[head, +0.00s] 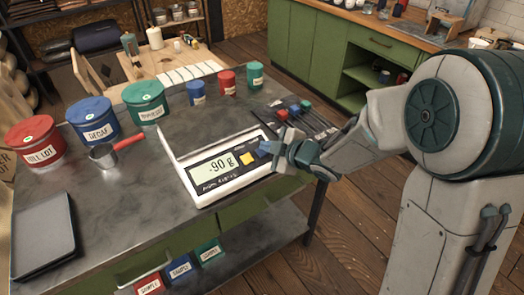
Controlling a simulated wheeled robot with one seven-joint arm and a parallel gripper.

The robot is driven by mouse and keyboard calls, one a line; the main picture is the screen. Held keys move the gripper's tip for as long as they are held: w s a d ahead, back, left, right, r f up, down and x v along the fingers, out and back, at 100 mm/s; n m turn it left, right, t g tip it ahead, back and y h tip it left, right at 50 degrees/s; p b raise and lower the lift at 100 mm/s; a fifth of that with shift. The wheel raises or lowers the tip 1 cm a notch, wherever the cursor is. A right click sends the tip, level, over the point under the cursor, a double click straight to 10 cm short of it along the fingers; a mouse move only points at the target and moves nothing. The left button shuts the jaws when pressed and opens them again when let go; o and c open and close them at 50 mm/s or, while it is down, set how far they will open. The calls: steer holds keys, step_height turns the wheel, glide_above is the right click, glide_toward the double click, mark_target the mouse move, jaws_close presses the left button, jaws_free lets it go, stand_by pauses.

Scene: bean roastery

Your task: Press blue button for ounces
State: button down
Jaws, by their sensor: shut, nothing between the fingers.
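The white scale (190,178) stands on the grey worktop, its display (216,168) reading about "-90 g". A yellow button (247,159) is on its front panel, right of the display. The blue button (263,147) is just right of the yellow one and partly hidden by my gripper. My gripper (266,154) is shut and empty, reaching in from the right with its tips right at the blue button. I cannot tell whether they touch it.
Red, blue and green canisters (88,118) line the back of the worktop (130,200). A metal scoop (104,156) with a red handle lies left of the scale. A dark tray (44,236) is at the front left. Small colored-topped items (294,108) lie behind my gripper.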

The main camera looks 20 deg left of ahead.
steer(key=shift+f, duration=0.15)
stand_by(0.7)
steer(key=shift+w+a+f+b, duration=0.1)
steer(key=shift+f+b, duration=0.15)
steer(key=shift+b, duration=0.25)
steer(key=shift+w+a+f+b, duration=0.1)
steer(key=shift+f+b, duration=0.35)
stand_by(0.4)
stand_by(0.3)
steer(key=shift+s+d+r+p, duration=0.2)
steer(key=shift+r+p, duration=0.45)
steer(key=shift+r, duration=0.15)
steer(key=r+p, duration=0.2)
steer(key=r, duration=0.1)
steer(key=s+d+r+p, duration=0.1)
steer(key=r+p, duration=0.1)
steer(key=shift+d, duration=0.1)
steer(key=shift+f, duration=0.1)
stand_by(0.6)
